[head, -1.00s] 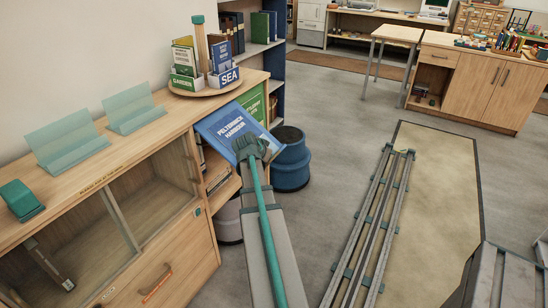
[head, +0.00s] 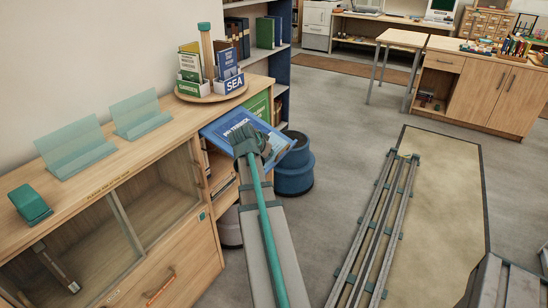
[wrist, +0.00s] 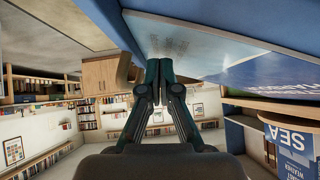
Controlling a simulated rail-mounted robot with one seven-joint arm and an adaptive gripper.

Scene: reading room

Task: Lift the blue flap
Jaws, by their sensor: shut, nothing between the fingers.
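The blue flap (head: 222,127), lettered with a harbour title, is on the end section of the low wooden cabinet. It is tilted up, its free side out over the floor, with its face foreshortened. My gripper (head: 250,145) is at the flap and covers the middle of it in the head view. In the wrist view the flap's printed face (wrist: 285,72) fills the upper right. My gripper's fingers (wrist: 159,66) are together and empty, close beneath the flap's pale part. I cannot tell whether they touch it.
A round tray (head: 212,96) with SEA and garden book holders stands on the cabinet top (head: 120,160). A green panel (head: 258,106) is behind the flap. Dark blue round stools (head: 294,172) stand close to its right.

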